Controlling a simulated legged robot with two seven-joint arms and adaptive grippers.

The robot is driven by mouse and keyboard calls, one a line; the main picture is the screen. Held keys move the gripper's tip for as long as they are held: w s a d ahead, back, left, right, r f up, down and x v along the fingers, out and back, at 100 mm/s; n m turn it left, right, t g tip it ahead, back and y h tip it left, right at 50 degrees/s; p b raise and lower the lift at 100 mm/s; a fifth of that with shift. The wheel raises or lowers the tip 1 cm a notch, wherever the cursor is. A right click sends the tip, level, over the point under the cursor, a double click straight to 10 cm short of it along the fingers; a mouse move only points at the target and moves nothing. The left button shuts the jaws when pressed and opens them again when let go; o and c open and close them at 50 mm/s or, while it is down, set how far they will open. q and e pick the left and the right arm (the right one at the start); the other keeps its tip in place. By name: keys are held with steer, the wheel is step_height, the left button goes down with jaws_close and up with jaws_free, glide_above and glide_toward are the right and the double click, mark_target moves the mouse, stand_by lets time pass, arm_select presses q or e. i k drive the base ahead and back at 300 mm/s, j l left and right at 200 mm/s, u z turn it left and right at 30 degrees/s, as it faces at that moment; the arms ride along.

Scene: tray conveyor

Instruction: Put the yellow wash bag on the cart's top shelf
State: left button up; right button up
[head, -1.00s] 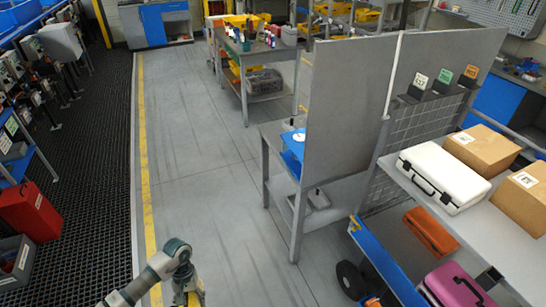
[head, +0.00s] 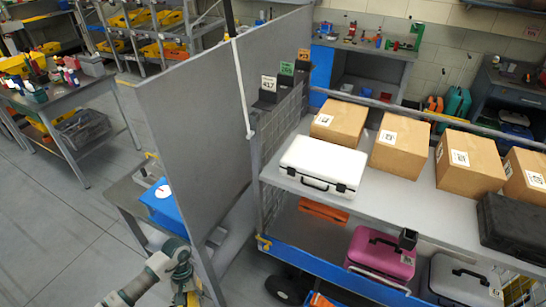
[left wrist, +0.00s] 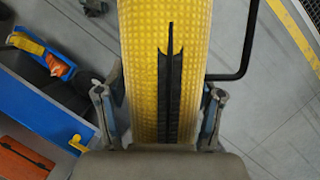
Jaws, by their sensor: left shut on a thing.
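The yellow wash bag (left wrist: 142,60) fills the middle of the left wrist view, with a ribbed yellow surface and a black strip down it. My left gripper (left wrist: 160,115) is shut on it, one finger on each side. In the head view my left arm comes in at the bottom, and the gripper end (head: 182,280) is partly cut off by the frame edge. The cart's top shelf (head: 375,205) is to its right, holding a white case (head: 322,165), several cardboard boxes (head: 398,145) and a black case (head: 512,225). My right gripper is not in view.
The cart's lower level holds a pink case (head: 380,254), a grey-white case (head: 465,283) and an orange case (head: 325,211). A tall grey panel (head: 215,110) and mesh end (head: 283,130) stand left of the shelf. Bare shelf shows along the front edge.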

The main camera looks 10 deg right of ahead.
mark_target(410, 206)
steer(key=z, duration=1.95)
